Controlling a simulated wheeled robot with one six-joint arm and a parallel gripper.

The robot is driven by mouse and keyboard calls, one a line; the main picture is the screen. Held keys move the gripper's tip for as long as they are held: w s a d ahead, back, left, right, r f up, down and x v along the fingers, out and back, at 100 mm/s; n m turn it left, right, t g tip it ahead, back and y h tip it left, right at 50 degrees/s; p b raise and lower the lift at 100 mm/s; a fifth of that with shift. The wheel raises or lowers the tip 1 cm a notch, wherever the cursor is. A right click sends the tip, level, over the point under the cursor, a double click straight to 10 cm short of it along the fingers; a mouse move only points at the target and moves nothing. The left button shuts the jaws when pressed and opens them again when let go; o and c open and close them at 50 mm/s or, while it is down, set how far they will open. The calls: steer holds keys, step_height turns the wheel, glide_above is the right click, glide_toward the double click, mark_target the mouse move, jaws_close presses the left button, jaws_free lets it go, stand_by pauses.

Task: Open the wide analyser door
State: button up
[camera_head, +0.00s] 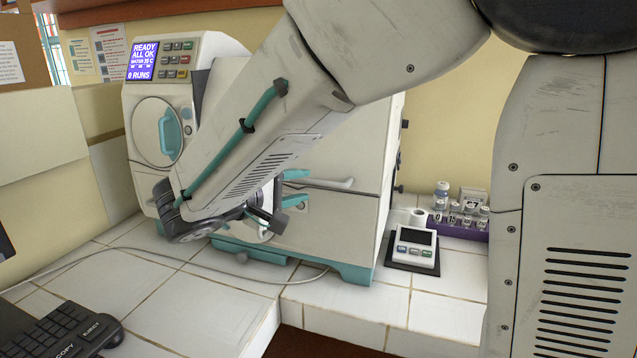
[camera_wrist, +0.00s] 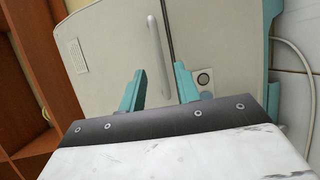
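The analyser (camera_head: 350,130) is a white cabinet with a teal base on the tiled bench. Its wide door (camera_head: 345,160) is the broad side panel, and it looks shut along a dark seam. A pale bar handle (camera_head: 330,183) lies level on it, just above the seam. In the wrist view the handle (camera_wrist: 158,50) runs away from me, its near end showing between my fingers. My gripper (camera_head: 306,186) is open with teal fingers, also seen in the wrist view (camera_wrist: 160,70). The fingers are not closed on the handle; I cannot tell whether they touch the panel.
A round hatch with a teal handle (camera_head: 171,135) and a lit screen (camera_head: 144,60) are on the analyser's left face. A small meter (camera_head: 412,248) and a purple vial rack (camera_head: 458,229) stand to the right. A keyboard (camera_head: 60,325) lies front left. A cable crosses the bench.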

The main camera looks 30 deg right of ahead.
mark_target(316, 183)
steer(key=x, duration=0.6)
steer(key=shift+d, duration=0.1)
jaws_close()
